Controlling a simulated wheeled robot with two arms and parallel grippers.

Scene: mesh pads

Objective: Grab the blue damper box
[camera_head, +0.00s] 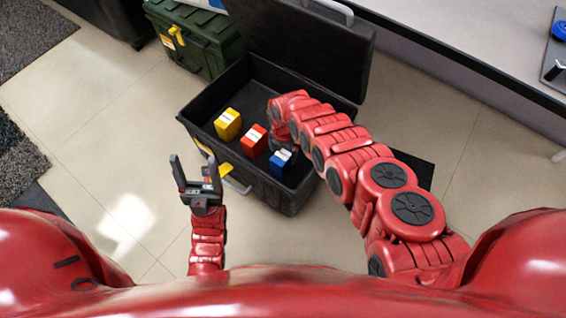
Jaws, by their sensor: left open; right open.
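The blue damper box (281,163) has a pale label on top and sits in the open black case (294,200), near its front right corner. My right gripper (284,148) reaches down into the case right behind the blue box. Its fingers are mostly hidden by my own arm, and I cannot tell if they touch the box. My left gripper (196,172) is open and empty, pointing up over the floor to the left of the case.
A red box (254,141) and a yellow box (228,124) stand in the same case, left of the blue one. The raised lid (305,45) is behind. A green case (197,42) stands at the back left. A grey table (470,50) edges the right.

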